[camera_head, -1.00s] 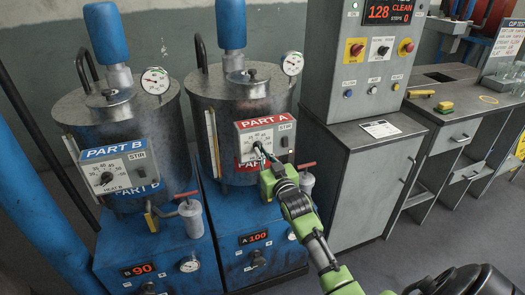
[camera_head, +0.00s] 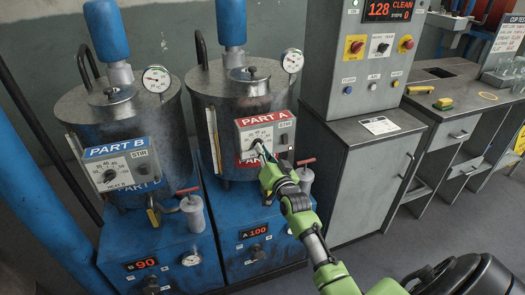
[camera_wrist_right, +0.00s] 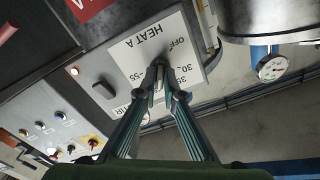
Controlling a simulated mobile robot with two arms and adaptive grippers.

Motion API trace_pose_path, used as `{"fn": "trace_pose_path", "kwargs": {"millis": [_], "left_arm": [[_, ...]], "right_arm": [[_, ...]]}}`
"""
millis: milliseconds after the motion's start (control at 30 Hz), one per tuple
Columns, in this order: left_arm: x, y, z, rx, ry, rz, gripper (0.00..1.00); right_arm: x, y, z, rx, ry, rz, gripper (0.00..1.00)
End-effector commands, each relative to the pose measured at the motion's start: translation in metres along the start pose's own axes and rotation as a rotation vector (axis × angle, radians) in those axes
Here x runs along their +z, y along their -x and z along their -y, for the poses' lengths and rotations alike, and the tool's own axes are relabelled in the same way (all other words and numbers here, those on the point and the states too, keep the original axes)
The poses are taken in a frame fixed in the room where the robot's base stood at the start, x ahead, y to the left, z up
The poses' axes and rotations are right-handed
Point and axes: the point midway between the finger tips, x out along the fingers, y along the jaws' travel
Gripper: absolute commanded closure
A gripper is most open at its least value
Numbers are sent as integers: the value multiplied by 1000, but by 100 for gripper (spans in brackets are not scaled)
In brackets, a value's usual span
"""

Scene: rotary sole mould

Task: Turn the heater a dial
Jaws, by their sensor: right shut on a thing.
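The heater A dial sits on the white scale plate (camera_head: 261,138) of the grey PART A control box (camera_head: 283,131) on the right tank. The plate also shows in the right wrist view (camera_wrist_right: 134,54), with "HEAT A", "OFF" and numbers. My right gripper (camera_head: 260,147) reaches up to this plate from below right. In the right wrist view its two fingers (camera_wrist_right: 158,68) come together at the middle of the plate and are shut on the dial. The fingers hide most of the dial, so its pointer cannot be read. My left gripper is not in view.
The STIR switch (camera_head: 284,139) is just right of the plate. The PART B tank (camera_head: 100,150) stands at left, with its own HEAT B dial (camera_head: 109,175). A red-handled valve (camera_head: 306,162) is close to my right wrist. A grey control cabinet (camera_head: 355,180) stands at right.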

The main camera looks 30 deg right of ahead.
Motion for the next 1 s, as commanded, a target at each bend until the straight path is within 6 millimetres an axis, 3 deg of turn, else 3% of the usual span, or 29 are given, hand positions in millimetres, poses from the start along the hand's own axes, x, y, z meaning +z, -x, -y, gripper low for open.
{"fn": "trace_pose_path", "kwargs": {"millis": [400, 433, 500, 833, 1000], "left_arm": [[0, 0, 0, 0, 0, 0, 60], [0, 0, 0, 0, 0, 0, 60], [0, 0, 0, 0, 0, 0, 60], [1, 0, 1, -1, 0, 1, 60], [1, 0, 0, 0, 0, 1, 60]], "right_arm": [[4, 1, -1, 3, -7, 7, 100], [4, 1, -1, 3, -7, 7, 87], [3, 1, -1, 2, -7, 7, 75], [1, 1, 0, 1, -6, 2, 75], [2, 16, 0, 0, -6, 3, 75]]}}
